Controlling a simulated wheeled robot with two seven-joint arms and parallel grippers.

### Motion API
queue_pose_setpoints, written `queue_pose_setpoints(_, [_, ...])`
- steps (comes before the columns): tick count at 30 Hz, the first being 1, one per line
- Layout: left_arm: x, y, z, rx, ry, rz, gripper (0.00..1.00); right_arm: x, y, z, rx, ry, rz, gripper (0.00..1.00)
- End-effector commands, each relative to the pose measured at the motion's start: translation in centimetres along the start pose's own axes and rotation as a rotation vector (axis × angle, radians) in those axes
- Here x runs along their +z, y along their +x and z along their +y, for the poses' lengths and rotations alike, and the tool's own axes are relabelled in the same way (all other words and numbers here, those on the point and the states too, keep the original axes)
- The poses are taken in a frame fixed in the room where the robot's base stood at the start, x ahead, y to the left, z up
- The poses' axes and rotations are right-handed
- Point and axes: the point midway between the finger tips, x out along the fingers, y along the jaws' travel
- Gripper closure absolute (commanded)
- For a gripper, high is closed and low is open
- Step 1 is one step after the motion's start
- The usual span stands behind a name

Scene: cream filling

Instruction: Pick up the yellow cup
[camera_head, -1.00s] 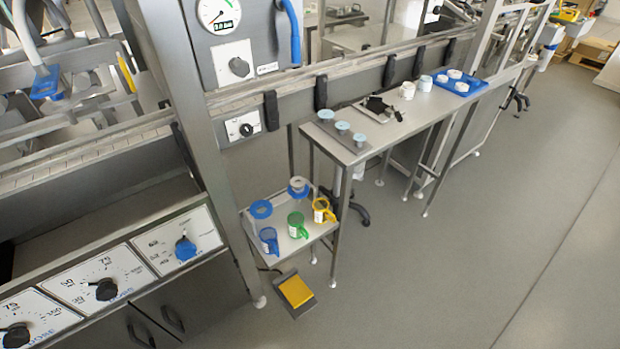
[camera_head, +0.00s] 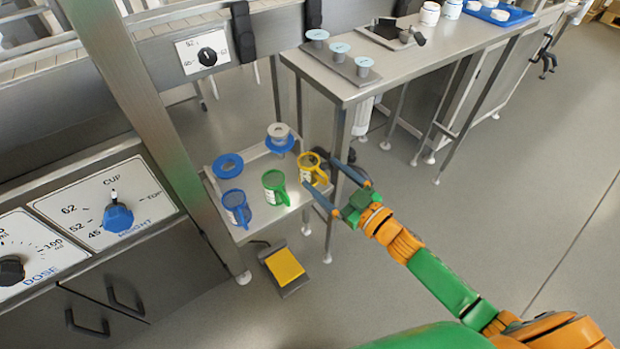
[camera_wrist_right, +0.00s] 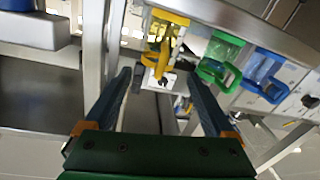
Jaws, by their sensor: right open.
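The yellow cup (camera_head: 311,169) stands on a small low metal shelf (camera_head: 254,228), at the right end of a row with a green cup (camera_head: 275,187) and a blue cup (camera_head: 236,207). My right gripper (camera_head: 336,187) is open and empty, just to the right of the yellow cup. In the right wrist view the yellow cup (camera_wrist_right: 166,40) is ahead of the open fingers (camera_wrist_right: 160,95), roughly centred between them, with its handle facing the gripper. I see no contact. My left gripper is not in view.
Blue rings (camera_head: 228,166) lie behind the cups. A metal bench (camera_head: 350,88) with pale-blue-topped containers stands behind and to the right. A yellow pedal (camera_head: 284,265) is on the floor below. A steel post (camera_head: 150,120) rises at left.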

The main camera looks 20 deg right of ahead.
Motion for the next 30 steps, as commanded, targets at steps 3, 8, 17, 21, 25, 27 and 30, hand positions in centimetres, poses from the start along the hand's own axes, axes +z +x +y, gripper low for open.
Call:
queue_pose_setpoints(3, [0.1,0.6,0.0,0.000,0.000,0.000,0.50,0.3,2.3,0.2,0.002,-0.001,0.003,0.11])
queue_pose_setpoints(8, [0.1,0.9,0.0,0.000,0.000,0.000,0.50,0.4,4.8,0.3,0.003,0.000,-0.002,0.11])
queue_pose_setpoints(17, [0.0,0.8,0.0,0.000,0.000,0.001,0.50,0.4,5.0,0.2,0.002,0.001,-0.004,0.30])
queue_pose_setpoints(21, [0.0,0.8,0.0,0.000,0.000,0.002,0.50,0.4,5.0,0.2,0.002,0.001,-0.004,0.68])
queue_pose_setpoints(25, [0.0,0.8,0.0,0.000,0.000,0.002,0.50,0.4,5.0,0.2,0.003,0.001,-0.005,1.00])
queue_pose_setpoints(27, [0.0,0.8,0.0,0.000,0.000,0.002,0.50,0.4,5.0,0.2,0.003,0.001,-0.004,1.00])
queue_pose_setpoints(30, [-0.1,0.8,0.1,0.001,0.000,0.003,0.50,0.4,5.0,0.2,0.003,0.001,-0.005,1.00])
